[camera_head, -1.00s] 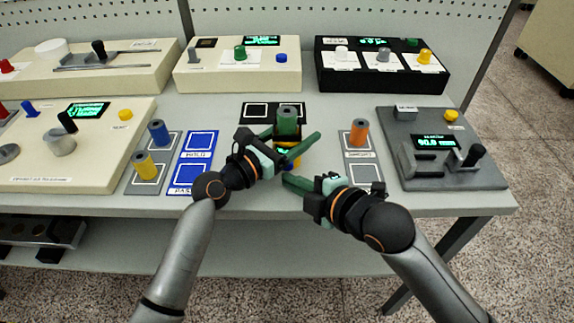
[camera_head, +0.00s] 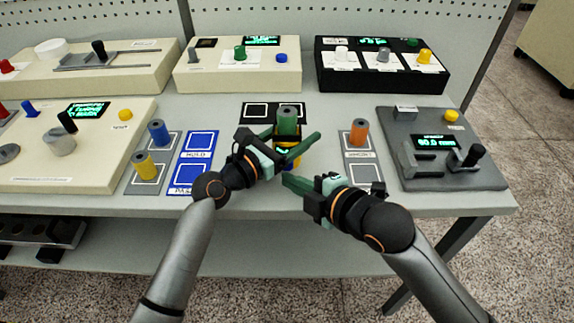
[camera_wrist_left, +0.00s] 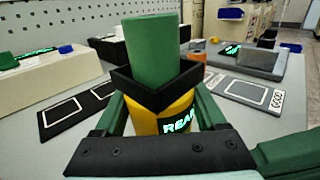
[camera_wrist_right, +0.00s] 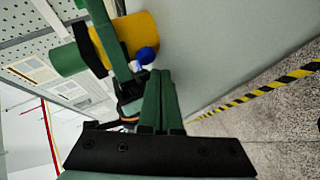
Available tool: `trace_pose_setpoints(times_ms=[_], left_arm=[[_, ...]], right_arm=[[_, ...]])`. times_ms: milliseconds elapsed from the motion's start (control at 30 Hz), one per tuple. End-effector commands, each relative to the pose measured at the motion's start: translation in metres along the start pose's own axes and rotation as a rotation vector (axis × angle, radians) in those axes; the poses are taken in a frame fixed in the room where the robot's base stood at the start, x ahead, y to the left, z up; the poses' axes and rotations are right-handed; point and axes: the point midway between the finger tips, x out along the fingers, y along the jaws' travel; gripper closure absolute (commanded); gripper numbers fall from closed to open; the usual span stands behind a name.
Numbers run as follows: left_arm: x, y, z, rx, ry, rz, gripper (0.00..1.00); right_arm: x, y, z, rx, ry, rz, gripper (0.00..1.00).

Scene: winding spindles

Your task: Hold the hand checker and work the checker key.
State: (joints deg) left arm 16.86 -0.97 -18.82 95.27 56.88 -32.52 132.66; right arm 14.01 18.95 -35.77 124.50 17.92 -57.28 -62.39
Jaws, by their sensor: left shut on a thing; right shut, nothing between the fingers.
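The hand checker (camera_head: 292,160) has a yellow body, a dark V-shaped collar (camera_wrist_left: 155,92) and a lit display (camera_wrist_left: 178,123) reading "REA", the rest cut off. A green cylinder (camera_head: 287,121) stands upright in the collar; it also shows in the left wrist view (camera_wrist_left: 150,48). My left gripper (camera_head: 291,148) is shut around the checker's body. A blue key (camera_wrist_right: 146,55) sticks out of the yellow body in the right wrist view. My right gripper (camera_head: 288,180) is shut and empty, its tips just below and apart from the blue key.
Blue HOLD (camera_head: 200,141) and PASS (camera_head: 190,176) pads lie to the left, beside a grey tray with blue (camera_head: 158,132) and yellow (camera_head: 144,164) spindles. An orange spindle (camera_head: 359,132) stands on a tray to the right. A grey device (camera_head: 448,178) and several panels surround the work area.

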Motion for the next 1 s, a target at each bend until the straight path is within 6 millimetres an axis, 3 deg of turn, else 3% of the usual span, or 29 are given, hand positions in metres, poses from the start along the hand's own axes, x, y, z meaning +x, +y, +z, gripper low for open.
trace_pose_setpoints(times_ms=[33, 1000], left_arm=[[-0.0005, -0.0009, -0.0079, -0.003, 0.016, -0.003, 1.00], [-0.0005, -0.0008, -0.0077, -0.003, 0.016, -0.003, 1.00]], right_arm=[[0.0002, -0.0004, 0.0001, 0.000, 0.000, 0.000, 1.00], [0.0077, 0.0045, 0.0056, 0.000, 0.000, 0.000, 1.00]])
